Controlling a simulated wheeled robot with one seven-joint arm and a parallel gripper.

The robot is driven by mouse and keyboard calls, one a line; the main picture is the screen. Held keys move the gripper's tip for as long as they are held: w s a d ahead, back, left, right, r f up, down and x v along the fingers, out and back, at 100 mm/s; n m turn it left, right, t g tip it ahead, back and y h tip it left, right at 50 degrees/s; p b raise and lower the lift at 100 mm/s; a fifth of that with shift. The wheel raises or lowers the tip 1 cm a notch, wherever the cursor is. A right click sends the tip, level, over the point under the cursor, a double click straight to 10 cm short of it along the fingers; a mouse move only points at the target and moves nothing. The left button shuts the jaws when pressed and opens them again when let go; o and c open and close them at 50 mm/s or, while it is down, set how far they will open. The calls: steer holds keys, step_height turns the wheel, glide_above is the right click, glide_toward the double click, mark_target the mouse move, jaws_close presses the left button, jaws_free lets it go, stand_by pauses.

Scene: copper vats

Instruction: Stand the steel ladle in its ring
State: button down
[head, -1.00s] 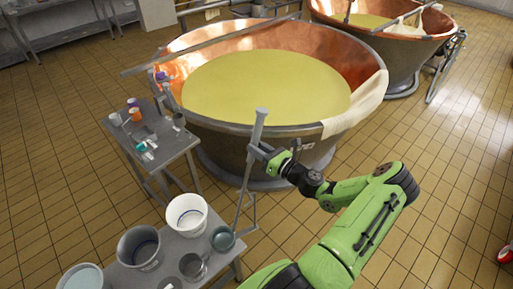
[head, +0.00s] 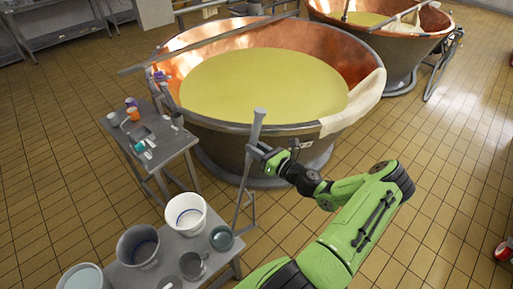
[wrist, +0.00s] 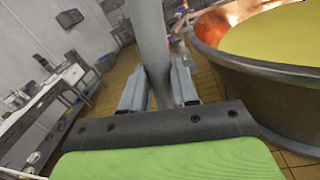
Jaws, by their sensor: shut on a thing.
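The steel ladle (head: 250,148) is a long grey handle, leaning slightly, with its top above my gripper (head: 264,157). My gripper is shut around the upper handle, which also shows between the fingers in the wrist view (wrist: 150,45). In the head view the handle runs down to a round, blue-grey bowl (head: 222,238) at the right corner of the near table. A thin grey bracket (head: 252,210) shows beside the lower handle at that corner. I cannot tell whether it is the ring, or whether the bowl touches anything. The ladle's lower end is outside the wrist view.
A small side table (head: 160,138) with cups stands behind. A large copper vat (head: 270,150) stands close beyond my gripper. Open tiled floor lies right.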

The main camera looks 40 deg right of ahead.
steer(key=c, duration=0.8)
jaws_free()
steer(key=s, duration=0.5)
steer(key=s+d+b, duration=0.1)
steer(key=s, duration=0.4)
steer(key=s+b, duration=0.1)
steer(key=s, duration=0.4)
steer(key=shift+s+d+f, duration=0.2)
steer(key=shift+s+d, duration=0.15)
steer(key=shift+d, duration=0.05)
